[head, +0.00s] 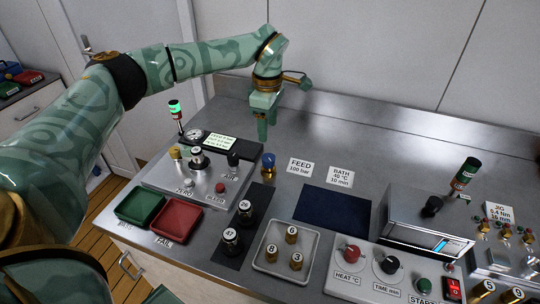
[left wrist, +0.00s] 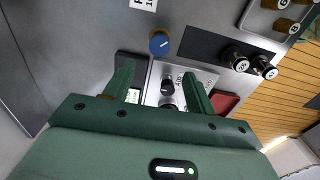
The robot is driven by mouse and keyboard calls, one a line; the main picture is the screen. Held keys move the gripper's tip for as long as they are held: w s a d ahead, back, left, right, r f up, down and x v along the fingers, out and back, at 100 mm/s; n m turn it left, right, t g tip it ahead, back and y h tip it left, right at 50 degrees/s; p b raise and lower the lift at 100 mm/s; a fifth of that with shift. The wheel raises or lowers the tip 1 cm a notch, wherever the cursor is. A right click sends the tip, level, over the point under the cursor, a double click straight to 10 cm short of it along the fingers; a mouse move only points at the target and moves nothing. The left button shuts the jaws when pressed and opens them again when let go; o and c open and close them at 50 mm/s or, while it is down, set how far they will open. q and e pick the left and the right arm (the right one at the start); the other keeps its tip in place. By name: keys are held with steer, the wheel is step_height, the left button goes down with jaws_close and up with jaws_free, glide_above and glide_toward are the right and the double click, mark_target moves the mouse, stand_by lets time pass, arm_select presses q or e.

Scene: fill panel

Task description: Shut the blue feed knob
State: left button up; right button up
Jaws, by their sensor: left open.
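The blue feed knob (head: 268,160) stands on the steel bench right of the grey fill panel (head: 203,189), left of the FEED 100 bar label (head: 299,167). In the left wrist view the blue knob (left wrist: 159,43) shows a pale pointer line and lies beyond the fingertips. My left gripper (head: 264,138) hangs downward behind the knob in the head view, apart from it. Its two fingers (left wrist: 158,80) are spread with nothing between them that they hold. My right gripper is not in view.
The panel carries a gauge (head: 193,133), a ZERO knob, a black knob (head: 233,158) and a red BLEED button. Green and red trays (head: 176,219) sit in front. Black cylinders (head: 231,240) and a brass-weight tray (head: 284,262) stand nearer. A dark blue mat (head: 332,206) lies right.

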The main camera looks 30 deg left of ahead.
mark_target(268, 157)
arm_select(q)
step_height(268, 157, down, 11)
steer(key=shift+w+r+b, duration=0.1)
steer(key=shift+b, duration=0.95)
steer(key=c, duration=1)
